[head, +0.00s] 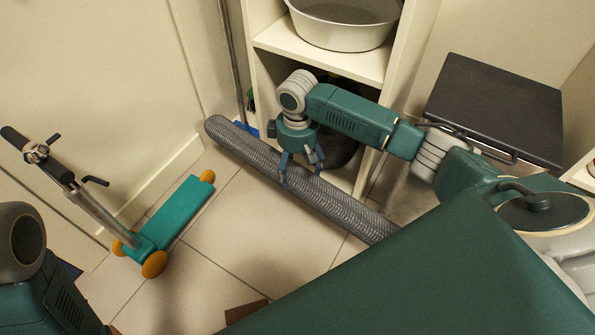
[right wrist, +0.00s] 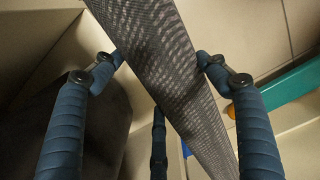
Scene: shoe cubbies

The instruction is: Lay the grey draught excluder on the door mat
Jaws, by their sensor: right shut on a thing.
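The grey draught excluder (head: 240,143) is a long ribbed tube running diagonally in front of the shelf unit; its near end is hidden behind my own body. My right gripper (head: 298,178) is shut on its middle part. In the right wrist view the excluder (right wrist: 160,70) passes between the fingers of the right gripper (right wrist: 160,60). I cannot tell whether it touches the floor. A small brown piece (head: 246,311) shows at the bottom edge and may be the door mat; most of it is hidden. My left gripper is out of view.
A teal scooter (head: 172,213) with orange wheels stands at the left. The white shelf unit (head: 330,62) holds a pale basin (head: 343,25). A dark flat-topped thing (head: 497,105) is at the right. Tiled floor (head: 235,225) between scooter and excluder is clear.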

